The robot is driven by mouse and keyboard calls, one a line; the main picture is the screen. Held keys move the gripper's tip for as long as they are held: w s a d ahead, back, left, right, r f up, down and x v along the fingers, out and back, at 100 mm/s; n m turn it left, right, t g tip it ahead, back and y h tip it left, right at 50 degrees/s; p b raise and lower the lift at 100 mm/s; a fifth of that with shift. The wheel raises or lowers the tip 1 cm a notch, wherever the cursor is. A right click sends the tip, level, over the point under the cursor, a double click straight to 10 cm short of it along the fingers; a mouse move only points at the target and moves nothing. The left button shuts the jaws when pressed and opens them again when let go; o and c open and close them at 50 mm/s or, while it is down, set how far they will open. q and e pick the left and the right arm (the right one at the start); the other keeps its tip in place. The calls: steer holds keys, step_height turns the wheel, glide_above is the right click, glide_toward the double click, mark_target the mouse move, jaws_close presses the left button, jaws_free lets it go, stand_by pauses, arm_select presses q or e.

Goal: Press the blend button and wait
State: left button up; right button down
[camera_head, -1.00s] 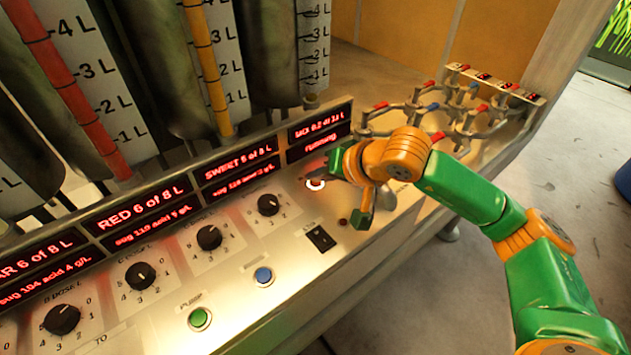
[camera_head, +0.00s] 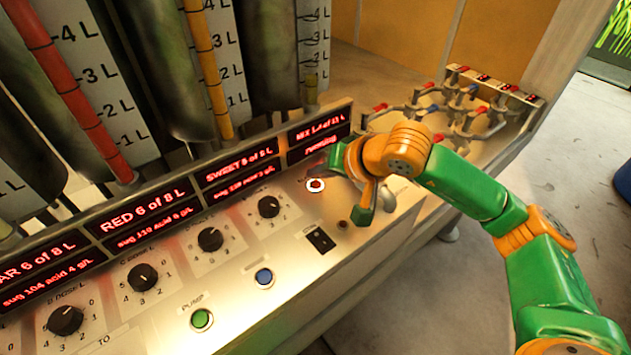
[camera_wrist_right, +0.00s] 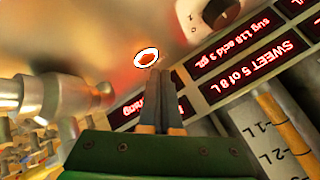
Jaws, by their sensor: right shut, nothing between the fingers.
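A round button with a red centre and a bright white ring (camera_head: 316,185) sits on the sloping metal panel below the rightmost display; any label by it is hidden or unreadable. It also shows in the right wrist view (camera_wrist_right: 147,57). My right gripper (camera_head: 334,172) is shut and empty, its tips close beside this button. In the right wrist view the fingertips (camera_wrist_right: 159,78) overlap the button's lower edge; I cannot tell if they touch it. The rightmost display (camera_head: 319,138) reads MIX, about 1.4 of 13 L, with a word like "running". My left gripper is not in view.
A green button (camera_head: 201,319) marked PUMP, a blue button (camera_head: 264,277), a black switch (camera_head: 320,239) and several black knobs (camera_head: 210,239) share the panel. Pipes with red and blue handles (camera_head: 470,110) stand behind the right arm. Gauge tubes rise behind the displays.

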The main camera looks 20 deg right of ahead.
steer(key=shift+r, duration=0.1)
steer(key=shift+r+p, duration=1.65)
steer(key=shift+r, duration=0.75)
step_height(320, 180, up, 10)
steer(key=p, duration=0.7)
